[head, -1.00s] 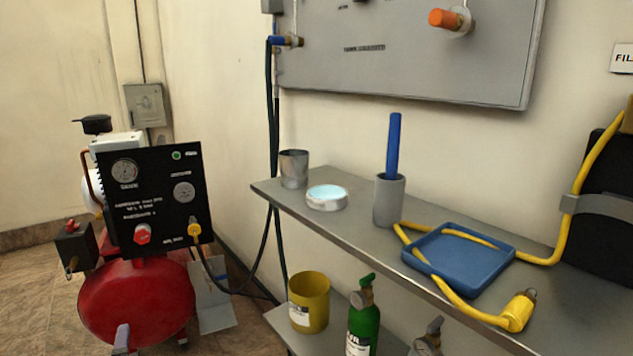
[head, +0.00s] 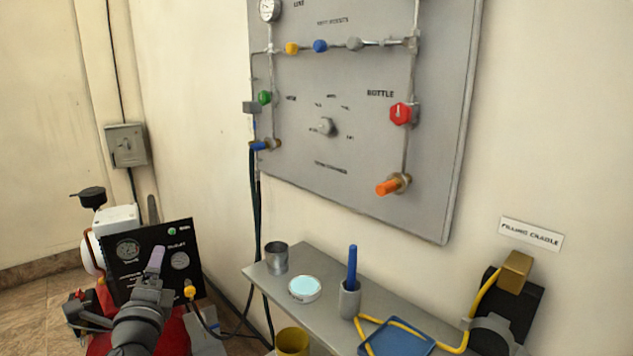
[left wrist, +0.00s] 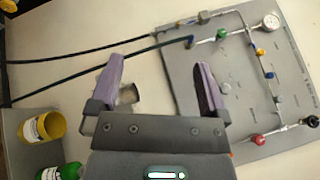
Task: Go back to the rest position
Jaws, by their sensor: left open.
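My left gripper (head: 153,232) is at the lower left of the head view, in front of the black gauge panel of the red compressor. Its two purple-grey fingers stand apart, with nothing held between them. In the left wrist view the open fingers (left wrist: 160,70) point towards the wall, and a metal cup shows beyond the left finger. The grey wall panel (left wrist: 240,85) lies beyond the right finger. My right gripper is not in view.
A metal shelf (head: 325,308) along the wall holds a metal cup (head: 277,258), a round dish (head: 304,289), a grey holder with a blue rod (head: 352,267) and a blue tray (head: 398,340). A yellow bucket (head: 292,341) is below. The filling cradle (head: 517,300) is right.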

